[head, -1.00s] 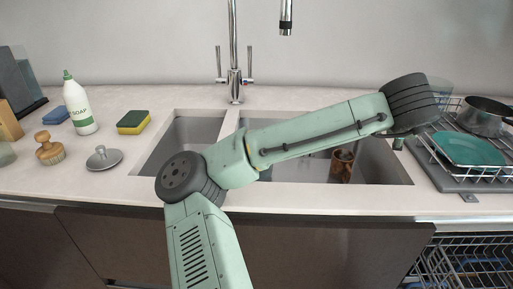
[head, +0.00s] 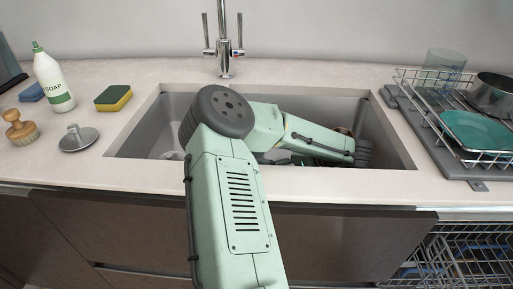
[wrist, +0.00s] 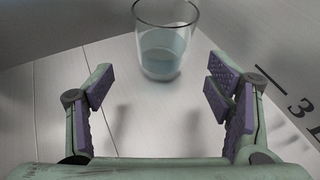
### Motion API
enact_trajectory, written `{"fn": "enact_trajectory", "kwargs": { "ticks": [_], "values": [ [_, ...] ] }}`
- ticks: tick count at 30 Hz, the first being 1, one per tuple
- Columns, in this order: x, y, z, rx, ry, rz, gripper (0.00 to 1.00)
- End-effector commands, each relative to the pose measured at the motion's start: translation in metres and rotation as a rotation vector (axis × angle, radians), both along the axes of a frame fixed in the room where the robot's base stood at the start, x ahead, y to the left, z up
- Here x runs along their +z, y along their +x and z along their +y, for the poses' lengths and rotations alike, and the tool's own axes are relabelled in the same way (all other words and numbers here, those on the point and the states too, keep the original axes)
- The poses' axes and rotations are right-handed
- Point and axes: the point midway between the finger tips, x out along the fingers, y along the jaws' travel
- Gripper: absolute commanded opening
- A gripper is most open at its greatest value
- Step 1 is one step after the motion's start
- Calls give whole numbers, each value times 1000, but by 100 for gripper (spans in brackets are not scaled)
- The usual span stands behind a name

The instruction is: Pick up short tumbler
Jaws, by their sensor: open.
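My gripper (wrist: 158,92) is open and empty, with purple-padded fingers spread left and right. The tumbler is beyond the fingertips, roughly centred on the gap and not between the pads. In the head view my arm reaches down into the sink (head: 175,105) and hides the gripper and this tumbler.
The dish rack (head: 425,105) on the right holds a teal plate (head: 476,130), a pot (head: 492,95) and a clear glass (head: 445,66). The faucet (head: 223,45) rises behind the sink.

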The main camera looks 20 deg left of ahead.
Motion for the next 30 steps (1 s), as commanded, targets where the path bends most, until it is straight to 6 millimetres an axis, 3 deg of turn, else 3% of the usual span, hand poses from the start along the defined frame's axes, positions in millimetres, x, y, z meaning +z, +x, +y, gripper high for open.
{"fn": "enact_trajectory", "kwargs": {
  "ticks": [15,24,30],
  "values": [
    [-14,14,54,-1,0,-2,74],
    [-17,16,58,-2,-2,-3,74],
    [-17,16,58,-2,-2,-3,60]
  ]
}}
